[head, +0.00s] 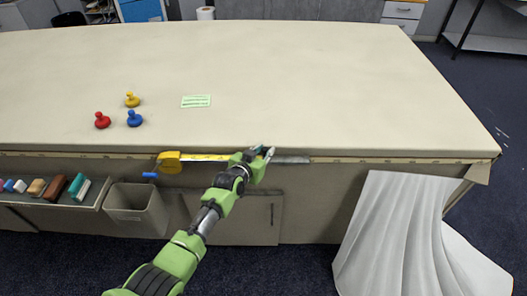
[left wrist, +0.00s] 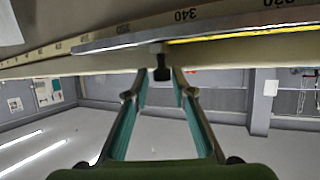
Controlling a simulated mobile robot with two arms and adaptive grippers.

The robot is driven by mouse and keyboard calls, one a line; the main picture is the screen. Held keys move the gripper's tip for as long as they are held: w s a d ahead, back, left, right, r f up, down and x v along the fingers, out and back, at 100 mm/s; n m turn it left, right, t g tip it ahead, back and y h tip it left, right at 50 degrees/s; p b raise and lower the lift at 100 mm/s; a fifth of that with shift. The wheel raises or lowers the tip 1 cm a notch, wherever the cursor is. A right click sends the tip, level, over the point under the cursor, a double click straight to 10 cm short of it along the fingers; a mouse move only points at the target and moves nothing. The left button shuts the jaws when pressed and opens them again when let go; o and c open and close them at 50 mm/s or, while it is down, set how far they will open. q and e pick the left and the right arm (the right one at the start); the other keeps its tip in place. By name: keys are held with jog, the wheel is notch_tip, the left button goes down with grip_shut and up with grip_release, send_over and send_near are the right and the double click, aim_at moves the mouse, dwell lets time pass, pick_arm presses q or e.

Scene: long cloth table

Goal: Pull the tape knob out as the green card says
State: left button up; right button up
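The tape's yellow case (head: 169,162) sits at the table's front edge, with a yellow strip (head: 205,157) running right from it to a grey bar (head: 292,160). In the left wrist view, a small dark knob (left wrist: 160,73) hangs below the grey bar, near the printed 340. My left gripper (head: 266,153) is at the front edge, by the strip's right part. Its fingers (left wrist: 161,80) are open, one on each side of the knob; I cannot tell whether they touch it. The green card (head: 196,101) lies on the table; its print is too small to read. My right gripper is not in view.
Red (head: 102,120), yellow (head: 132,100) and blue (head: 134,118) pawn-like pieces stand on the table at left. A shelf of small blocks (head: 56,188) and a grey bin (head: 137,208) are below the edge. White cloth (head: 396,235) hangs at right. The right tabletop is clear.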

pick_arm(q)
jog(key=v, duration=1.2)
jog(key=shift+a+f, duration=0.1)
jog(key=shift+f, duration=0.05)
dwell(0.4)
jog(key=s+a+f+n+g+y+b, duration=0.15)
jog(key=s+a+f, duration=0.25)
jog(key=s+f, duration=0.55)
jog(key=s+a+f+g+y, duration=0.1)
jog(key=s+a+f+g, duration=0.2)
jog(key=f, duration=1.1)
jog(key=s+a+f+n+g+y+b, duration=0.1)
jog(key=s+a+f, duration=0.3)
jog(key=s+f, duration=0.55)
jog(key=s+a+f+g, duration=0.2)
jog(key=s+f, duration=0.4)
jog(key=s, duration=0.4)
jog(key=s+a+f+g+y, duration=0.1)
jog(key=s+a+f, duration=0.3)
jog(key=s, duration=0.7)
jog(key=s+a+f+g+y+b, duration=0.1)
jog(key=s+a+f+g, duration=0.1)
jog(key=s+f, duration=0.6)
jog(key=s+a, duration=0.1)
jog(key=s, duration=0.2)
jog(key=shift+s+g, duration=0.2)
jog(key=shift+g, duration=0.15)
